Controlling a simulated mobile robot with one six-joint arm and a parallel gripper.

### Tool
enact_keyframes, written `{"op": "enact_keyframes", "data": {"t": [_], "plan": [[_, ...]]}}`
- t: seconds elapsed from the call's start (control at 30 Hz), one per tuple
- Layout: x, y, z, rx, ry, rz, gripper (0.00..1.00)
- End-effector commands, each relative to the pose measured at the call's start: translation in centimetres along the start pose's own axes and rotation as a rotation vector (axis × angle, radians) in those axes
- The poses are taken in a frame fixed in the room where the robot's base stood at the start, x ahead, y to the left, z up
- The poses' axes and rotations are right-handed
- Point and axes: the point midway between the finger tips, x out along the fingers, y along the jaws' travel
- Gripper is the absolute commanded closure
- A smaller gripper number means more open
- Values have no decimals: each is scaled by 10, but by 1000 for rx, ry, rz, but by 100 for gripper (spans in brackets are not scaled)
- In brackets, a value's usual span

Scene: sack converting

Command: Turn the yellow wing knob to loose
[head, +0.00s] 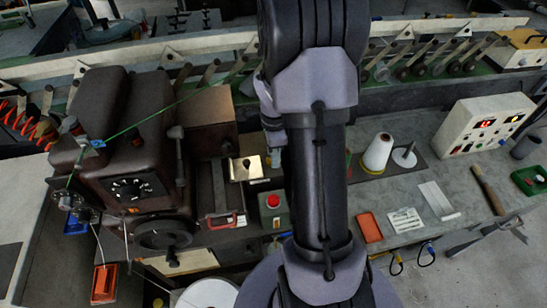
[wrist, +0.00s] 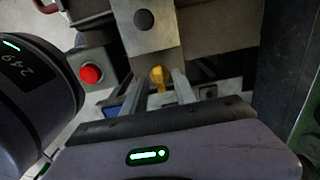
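The yellow wing knob (wrist: 157,78) shows in the wrist view, just below a pale metal plate that carries a round black knob. My gripper (wrist: 161,82) is open, with one finger to the left of the yellow knob and one to the right. A gap shows between the knob and the right finger; the left finger is closer to it, and I cannot tell whether they touch. I cannot make out the yellow knob in the head view, where my own arm covers the middle of the picture.
A red push button (wrist: 91,74) sits left of my gripper; it also shows in the head view (head: 273,201). The pale plate (head: 246,168) and a dark machine with a handwheel (head: 163,234) stand left of my arm.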

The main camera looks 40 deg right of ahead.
Motion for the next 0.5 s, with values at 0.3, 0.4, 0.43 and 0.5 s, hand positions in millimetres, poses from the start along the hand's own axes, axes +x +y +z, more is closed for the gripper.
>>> {"op": "enact_keyframes", "data": {"t": [0.3, 0.4, 0.43, 0.5], "plan": [[6, 0, 0, 0, 0, 0, 66], [6, 0, 0, 0, 0, 0, 74], [6, 0, 0, 0, 0, 0, 80], [6, 0, 0, 0, 0, 0, 94]]}}
